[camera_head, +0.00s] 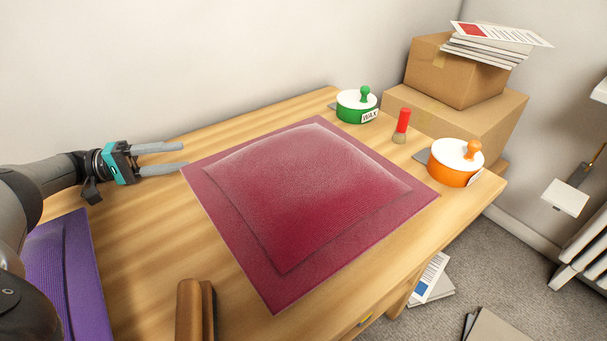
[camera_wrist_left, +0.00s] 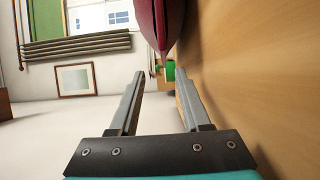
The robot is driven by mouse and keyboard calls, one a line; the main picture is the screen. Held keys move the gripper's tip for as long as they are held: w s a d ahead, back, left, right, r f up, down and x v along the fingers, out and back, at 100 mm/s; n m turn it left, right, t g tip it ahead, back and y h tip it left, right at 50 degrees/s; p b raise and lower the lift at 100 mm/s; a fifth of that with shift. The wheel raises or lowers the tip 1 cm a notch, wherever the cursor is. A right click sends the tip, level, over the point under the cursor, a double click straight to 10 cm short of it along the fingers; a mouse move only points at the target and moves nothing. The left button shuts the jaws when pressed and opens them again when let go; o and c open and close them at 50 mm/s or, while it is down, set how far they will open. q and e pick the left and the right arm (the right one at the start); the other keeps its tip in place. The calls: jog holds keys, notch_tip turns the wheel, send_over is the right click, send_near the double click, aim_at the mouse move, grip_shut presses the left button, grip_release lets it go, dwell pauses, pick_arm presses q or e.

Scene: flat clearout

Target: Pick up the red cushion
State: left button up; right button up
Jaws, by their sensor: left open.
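The red cushion (camera_head: 310,195) lies flat on the wooden table in the head view, with a flat border around its raised middle. Its edge also shows at the top of the left wrist view (camera_wrist_left: 156,22). My left gripper (camera_head: 184,158) is open and empty at the left of the cushion, with its fingers pointing at the cushion's left corner. In the left wrist view the two fingers (camera_wrist_left: 159,82) are apart, with the cushion's edge beyond them. A small gap seems to remain between fingertips and cushion. My right gripper is not in view.
A purple cushion (camera_head: 65,275) lies at the left front. A brown wooden object (camera_head: 195,310) stands at the front edge. A green wax tin (camera_head: 350,110), a red-handled brush (camera_head: 402,125) and an orange tin (camera_head: 450,168) stand behind the cushion, near stacked cardboard boxes (camera_head: 490,110).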

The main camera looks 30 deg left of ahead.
aim_at(233, 151)
pick_arm(q)
jog(key=p+x, duration=0.2)
jog(key=x, duration=0.5)
jog(key=shift+a, duration=0.1)
jog(key=shift+f+b+x, duration=0.15)
jog(key=shift+x, duration=1.2)
jog(key=shift+f+b+x, duration=0.15)
jog(key=shift+x, duration=1.25)
jog(key=shift+a, duration=0.1)
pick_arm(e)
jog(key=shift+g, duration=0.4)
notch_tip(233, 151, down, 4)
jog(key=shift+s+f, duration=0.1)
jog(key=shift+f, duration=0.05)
pick_arm(q)
grip_shut()
